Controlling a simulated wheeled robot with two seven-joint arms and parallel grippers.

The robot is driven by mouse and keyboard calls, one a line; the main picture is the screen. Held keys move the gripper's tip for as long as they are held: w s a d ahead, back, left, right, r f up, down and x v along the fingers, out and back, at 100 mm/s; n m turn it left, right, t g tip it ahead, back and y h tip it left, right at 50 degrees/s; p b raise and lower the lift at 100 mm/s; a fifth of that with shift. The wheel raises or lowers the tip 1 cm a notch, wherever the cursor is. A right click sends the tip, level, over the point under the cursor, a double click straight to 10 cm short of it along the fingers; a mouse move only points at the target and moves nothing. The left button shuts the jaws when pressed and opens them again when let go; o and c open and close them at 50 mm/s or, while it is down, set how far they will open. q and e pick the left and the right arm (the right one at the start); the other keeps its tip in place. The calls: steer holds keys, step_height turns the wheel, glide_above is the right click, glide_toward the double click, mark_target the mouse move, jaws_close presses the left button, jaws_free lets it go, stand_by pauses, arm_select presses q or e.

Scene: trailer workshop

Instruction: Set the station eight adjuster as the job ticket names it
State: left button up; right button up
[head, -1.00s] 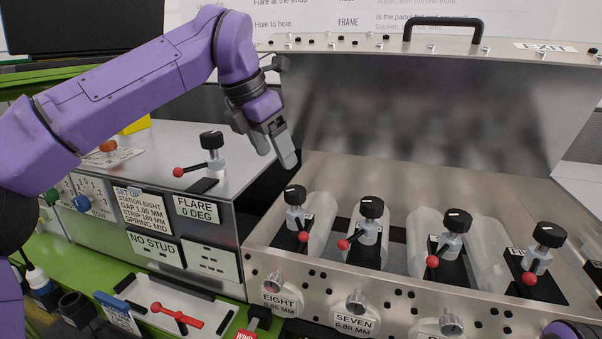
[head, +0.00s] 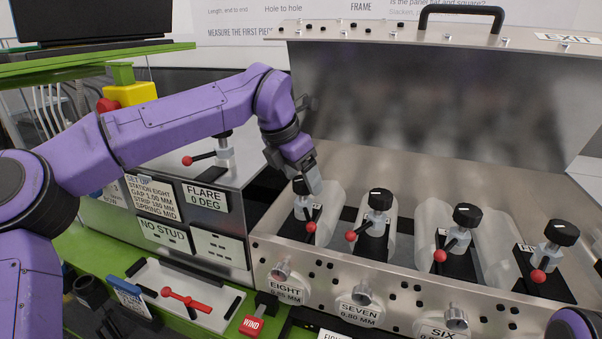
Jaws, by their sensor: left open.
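The job ticket (head: 152,198) on the side box reads station eight, gap 1.00 mm, strip 180 mm, spring mid. The station eight adjuster has a black knob (head: 299,187) on a grey post, with a red-tipped lever (head: 311,227) below. A round plate (head: 285,291) marked EIGHT under it shows a small mm value, perhaps 0.85. My left gripper (head: 312,180) is open, pointing down at the station eight knob, its fingers partly hiding it. I cannot tell whether they touch it. My right gripper is out of view.
Similar black knobs with red-tipped levers stand to the right, at SEVEN (head: 380,199), SIX (head: 467,216) and the far right (head: 562,233). Another knobbed lever stands behind my left arm by the FLARE label (head: 206,196). A white tray (head: 205,315) with a red handle lies in front.

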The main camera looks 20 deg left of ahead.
arm_select(q)
steer(key=c, duration=1.1)
steer(key=shift+o, duration=0.2)
steer(key=shift+f+n+t+y+b, duration=0.15)
steer(key=shift+n+t+y+b, duration=0.15)
steer(key=shift+n+b, duration=0.45)
steer(key=n+b, duration=0.1)
steer(key=n, duration=0.1)
steer(key=shift+d+n+y, duration=0.1)
steer(key=shift+n+y, duration=0.25)
steer(key=shift+y, duration=0.05)
steer(key=n+y+b, duration=0.1)
steer(key=n, duration=0.2)
steer(key=shift+d, duration=0.1)
steer(key=shift+r+n+y+b, duration=0.2)
steer(key=shift+n+y+b, duration=0.3)
steer(key=shift+n, duration=0.6)
